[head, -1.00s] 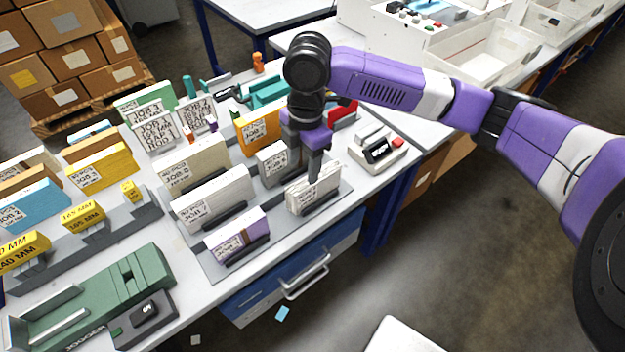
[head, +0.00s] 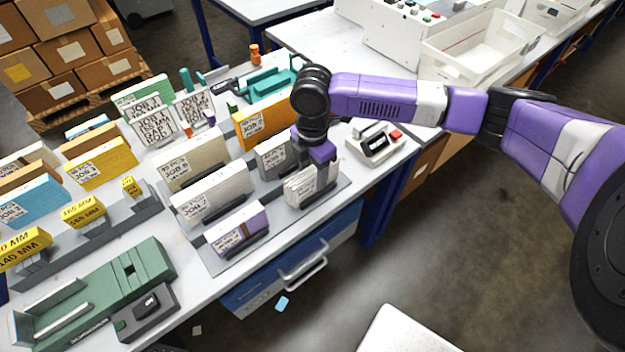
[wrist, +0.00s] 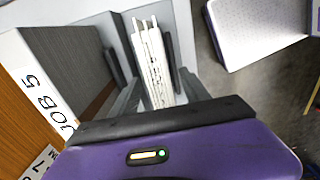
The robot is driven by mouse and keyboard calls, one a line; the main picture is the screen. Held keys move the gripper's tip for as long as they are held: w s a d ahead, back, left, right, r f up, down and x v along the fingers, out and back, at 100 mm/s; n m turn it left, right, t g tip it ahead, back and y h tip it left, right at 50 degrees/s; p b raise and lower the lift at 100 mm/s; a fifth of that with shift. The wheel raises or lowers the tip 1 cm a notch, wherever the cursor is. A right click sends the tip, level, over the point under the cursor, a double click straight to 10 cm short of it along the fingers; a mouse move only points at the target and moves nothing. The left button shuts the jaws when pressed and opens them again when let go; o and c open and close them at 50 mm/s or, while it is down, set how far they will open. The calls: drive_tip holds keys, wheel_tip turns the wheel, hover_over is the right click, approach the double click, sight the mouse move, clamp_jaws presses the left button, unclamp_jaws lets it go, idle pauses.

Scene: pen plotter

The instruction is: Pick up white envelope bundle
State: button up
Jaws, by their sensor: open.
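The white envelope bundle (head: 299,187) stands upright in a dark holder at the front right of the grey rack board, nearest the table's front edge. In the wrist view the bundle (wrist: 152,62) shows from above as several thin white sheets on edge. My gripper (head: 318,172) is low over it, pointing down. In the wrist view my gripper (wrist: 150,92) is open, with one grey finger on each side of the bundle. The bundle's lower end is hidden by the gripper body, and I cannot tell whether the fingers touch it.
A grey bundle (head: 272,159) marked JOB 5 stands close behind. White (head: 215,193) and purple-banded (head: 238,231) bundles stand to the left. A small device with a red button (head: 377,143) sits to the right. The table's front edge is close.

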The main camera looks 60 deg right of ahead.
clamp_jaws()
drive_tip(key=shift+r, duration=0.15)
